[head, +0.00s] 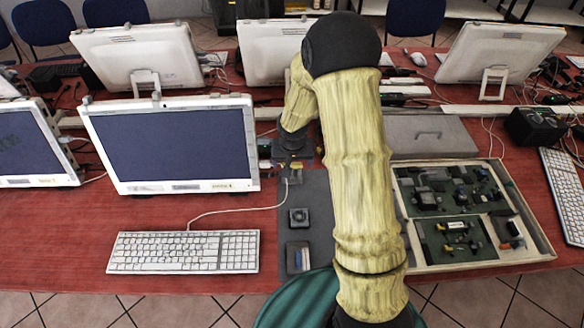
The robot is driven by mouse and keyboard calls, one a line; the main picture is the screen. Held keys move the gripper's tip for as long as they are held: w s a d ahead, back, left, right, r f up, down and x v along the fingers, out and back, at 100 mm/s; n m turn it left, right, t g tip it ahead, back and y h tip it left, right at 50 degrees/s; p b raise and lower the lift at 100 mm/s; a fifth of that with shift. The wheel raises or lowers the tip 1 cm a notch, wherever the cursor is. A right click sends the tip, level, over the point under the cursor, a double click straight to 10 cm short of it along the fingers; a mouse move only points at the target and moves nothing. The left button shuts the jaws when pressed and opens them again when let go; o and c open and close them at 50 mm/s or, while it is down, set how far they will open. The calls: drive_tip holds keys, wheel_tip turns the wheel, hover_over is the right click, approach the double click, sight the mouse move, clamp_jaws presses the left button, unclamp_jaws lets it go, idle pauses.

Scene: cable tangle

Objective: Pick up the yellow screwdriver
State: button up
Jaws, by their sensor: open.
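My arm crosses the middle of the head view and bends down to the table behind. My gripper (289,168) is the small dark end of it, pointing down near the back edge of a dark grey mat (270,226). Its jaws are open, and they are small and partly lost against the dark parts around them. I cannot make out a yellow screwdriver for sure. My arm hides the strip of table between the mat and the tray on the right, and the gripper covers what lies right under it.
A monitor (172,145) and a white keyboard (184,252) stand left of the mat, with a cable running past. A shallow tray (537,240) of circuit boards lies right. A grey lidded case (430,135) lies behind it. Bare red table (55,225) shows at left.

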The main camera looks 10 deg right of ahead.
sight(292, 164)
drive_tip(key=x, duration=0.4)
drive_tip(key=shift+w+d+f, duration=0.15)
drive_tip(key=shift+w+f, duration=0.05)
drive_tip(key=shift+f, duration=0.1)
drive_tip(key=c, duration=1.1)
